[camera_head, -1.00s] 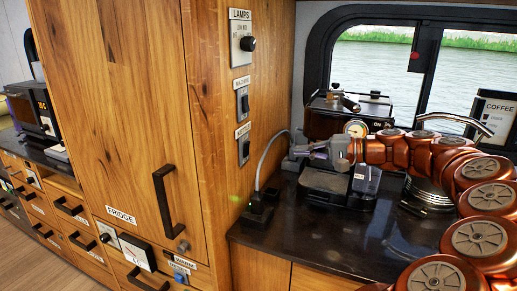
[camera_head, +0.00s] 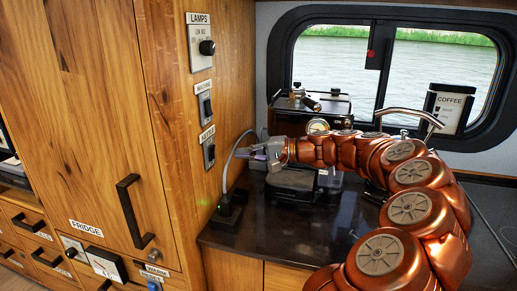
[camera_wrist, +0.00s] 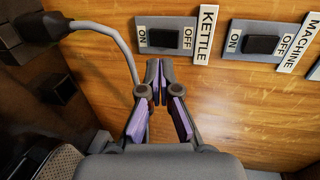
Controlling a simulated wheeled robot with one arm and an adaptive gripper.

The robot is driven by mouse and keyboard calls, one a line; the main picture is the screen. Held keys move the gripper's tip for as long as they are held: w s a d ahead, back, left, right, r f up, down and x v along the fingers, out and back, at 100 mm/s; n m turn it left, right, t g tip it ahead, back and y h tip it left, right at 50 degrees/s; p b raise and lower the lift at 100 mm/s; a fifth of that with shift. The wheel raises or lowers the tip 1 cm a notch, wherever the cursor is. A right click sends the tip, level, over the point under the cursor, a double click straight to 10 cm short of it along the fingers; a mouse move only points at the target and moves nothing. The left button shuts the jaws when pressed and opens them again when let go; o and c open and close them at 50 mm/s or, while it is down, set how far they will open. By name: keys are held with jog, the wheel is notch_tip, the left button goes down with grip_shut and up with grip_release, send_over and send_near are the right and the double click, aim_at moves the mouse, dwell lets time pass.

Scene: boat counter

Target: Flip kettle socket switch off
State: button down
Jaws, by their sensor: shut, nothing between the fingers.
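The kettle switch is a black rocker (camera_wrist: 163,39) on a grey plate in the wrist view, with ON at its left, OFF at its right and a KETTLE label (camera_wrist: 207,34) beside it. Which side is pressed in is unclear. In the head view it is the lowest switch (camera_head: 208,150) on the wooden side panel. My gripper (camera_wrist: 156,70) is shut and empty, its fingertips appearing just below the plate in the wrist view. In the head view my gripper (camera_head: 243,153) is right of the switch, apparently apart from the panel.
The machine switch (camera_wrist: 262,45) sits beside the kettle switch, and a lamps panel (camera_head: 200,45) is higher up. A grey cable (camera_head: 226,170) rises from a black plug block (camera_head: 227,213) on the dark counter, near my gripper. A coffee machine (camera_head: 312,103) stands behind by the window.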

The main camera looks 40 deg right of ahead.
aim_at(214, 150)
jog(key=shift+r+p+x, duration=0.2)
jog(key=shift+p+x, duration=0.1)
jog(key=shift+x, duration=0.75)
jog(key=shift+r+p+x, duration=0.2)
jog(key=shift+p+x, duration=0.1)
jog(key=shift+x, duration=0.75)
jog(key=shift+r+p+x, duration=0.2)
jog(key=shift+p+x, duration=0.1)
jog(key=shift+x, duration=0.75)
jog(key=shift+w, duration=0.1)
